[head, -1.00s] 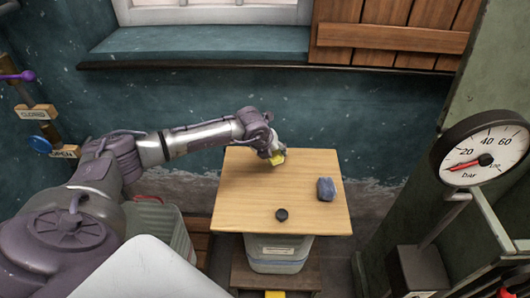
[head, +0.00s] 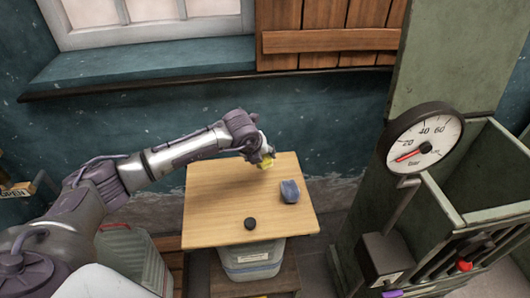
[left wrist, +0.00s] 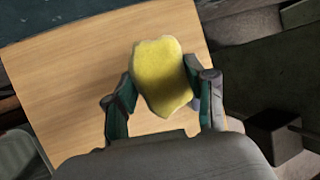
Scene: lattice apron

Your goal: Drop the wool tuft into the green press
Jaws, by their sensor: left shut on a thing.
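The yellow wool tuft (left wrist: 162,78) is between the fingers of my left gripper (left wrist: 162,98) in the left wrist view. In the head view my left gripper (head: 264,158) is shut on the tuft (head: 266,163), over the far edge of the wooden board. The green press (head: 440,210) stands at the right with a pressure gauge (head: 424,138) on its front and an open box (head: 490,172) at the top. The tuft is well to the left of the press. My right gripper is out of view.
A wooden board (head: 215,215) rests on a pale bin (head: 252,262). A blue-grey lump (head: 289,191) and a small black disc (head: 250,224) lie on it. A window ledge (head: 150,68) runs along the wall behind.

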